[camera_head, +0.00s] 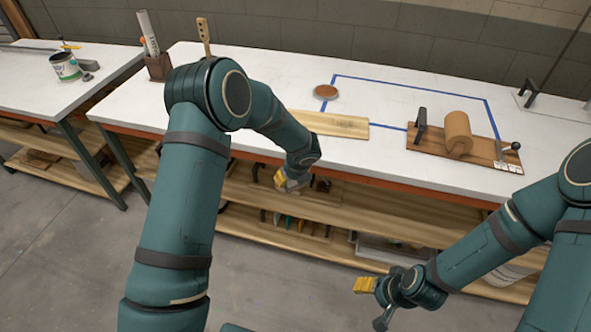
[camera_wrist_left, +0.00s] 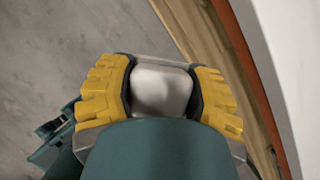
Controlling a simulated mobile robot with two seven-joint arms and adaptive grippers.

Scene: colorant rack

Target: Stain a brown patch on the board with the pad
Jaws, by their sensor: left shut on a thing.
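The board (camera_head: 335,124) is a pale wooden plank lying near the front edge of the white table, partly hidden behind my left arm. A shallow round dish (camera_head: 326,91) with a brown top sits behind it. My left gripper (camera_head: 291,182) is in front of the table, below its top edge. In the left wrist view its yellow fingers are closed on a whitish, rounded block, which looks like the pad (camera_wrist_left: 160,88). In the head view this block is hardly visible. My right gripper (camera_head: 374,302) is low in front of the table, its fingers apart and seemingly empty.
Blue tape (camera_head: 405,85) outlines an area on the white table (camera_head: 260,60). A brown paper roll (camera_head: 457,133) on a wooden base stands at the right. A brown holder (camera_head: 158,67) with tools stands at the left. A paint can (camera_head: 65,67) is on the other table.

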